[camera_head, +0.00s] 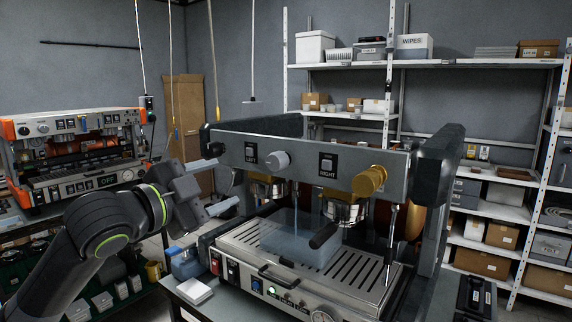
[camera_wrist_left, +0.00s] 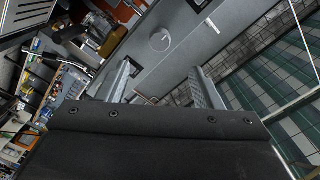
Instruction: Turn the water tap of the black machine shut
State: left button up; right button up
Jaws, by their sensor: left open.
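The black machine (camera_head: 438,170) stands in the middle of the head view, with a silver front panel (camera_head: 310,168). The panel carries a round silver knob (camera_head: 277,160) between the LEFT and RIGHT switches, and a brass knob (camera_head: 369,181) at its right end. A thin stream of water (camera_head: 295,222) falls below the silver knob into a bluish clear container (camera_head: 298,243) on the drip grate. My left gripper (camera_head: 216,187) is open and empty, left of the panel and apart from it. In the left wrist view, the silver knob (camera_wrist_left: 160,40) shows beyond the open fingers (camera_wrist_left: 160,88). My right gripper is out of view.
A black portafilter handle (camera_head: 324,236) sticks out over the grate. An orange machine (camera_head: 75,150) stands at far left; shelves (camera_head: 440,64) line the back.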

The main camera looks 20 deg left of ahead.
aim_at(271, 164)
pick_arm(q)
jog(key=p+x, duration=0.5)
jog(key=x, duration=1.1)
jog(key=shift+d+r+p, duration=0.1)
jog(key=shift+r+p, duration=0.05)
jog(key=shift+p, duration=0.25)
jog(key=shift+w+d, duration=0.2)
jog(key=shift+w, duration=0.3)
jog(key=shift+c, duration=0.3)
jog(key=c, duration=0.9)
